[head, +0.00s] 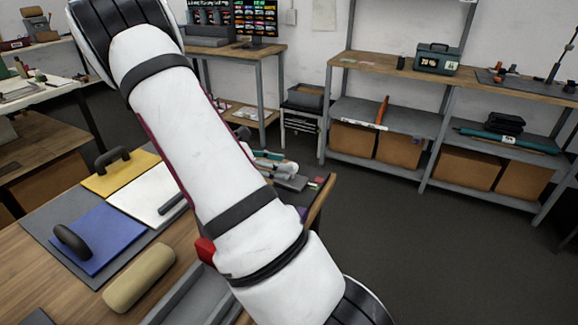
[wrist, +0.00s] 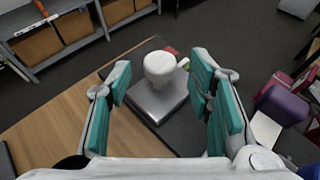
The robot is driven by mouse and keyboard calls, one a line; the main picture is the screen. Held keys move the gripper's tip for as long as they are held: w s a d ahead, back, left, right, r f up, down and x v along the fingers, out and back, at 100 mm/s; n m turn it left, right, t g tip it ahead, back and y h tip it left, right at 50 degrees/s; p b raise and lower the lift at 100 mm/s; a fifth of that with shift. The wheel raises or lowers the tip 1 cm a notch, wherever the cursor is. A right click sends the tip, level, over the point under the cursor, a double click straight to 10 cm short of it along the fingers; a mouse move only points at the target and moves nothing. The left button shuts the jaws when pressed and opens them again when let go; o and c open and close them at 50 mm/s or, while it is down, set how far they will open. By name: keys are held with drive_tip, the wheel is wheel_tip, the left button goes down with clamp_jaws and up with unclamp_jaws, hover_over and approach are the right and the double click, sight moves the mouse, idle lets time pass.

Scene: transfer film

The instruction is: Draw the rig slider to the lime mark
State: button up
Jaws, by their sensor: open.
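A grey metal block with a rounded white knob (wrist: 159,68) on top, which looks like the rig slider (wrist: 158,103), sits on a dark base in the wrist view. My gripper (wrist: 161,80) is open, its teal-padded fingers on either side of the knob with visible gaps. A red patch (wrist: 171,51) lies just beyond the block, with a small yellow-green spot (wrist: 184,63) beside it; I cannot tell whether that spot is the lime mark. In the head view, my arm hides most of the rig.
A blue board (head: 101,240) and a yellow board (head: 104,182), both with dark handles, lie on the wooden table beside a white board (head: 139,206). A tan roll (head: 139,277) lies in front. Grey shelving (head: 384,114) stands behind; the floor between is clear.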

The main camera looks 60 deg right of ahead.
drive_tip(key=v, duration=0.7)
drive_tip(key=shift+w+a+r, duration=0.2)
drive_tip(key=shift+w, duration=0.05)
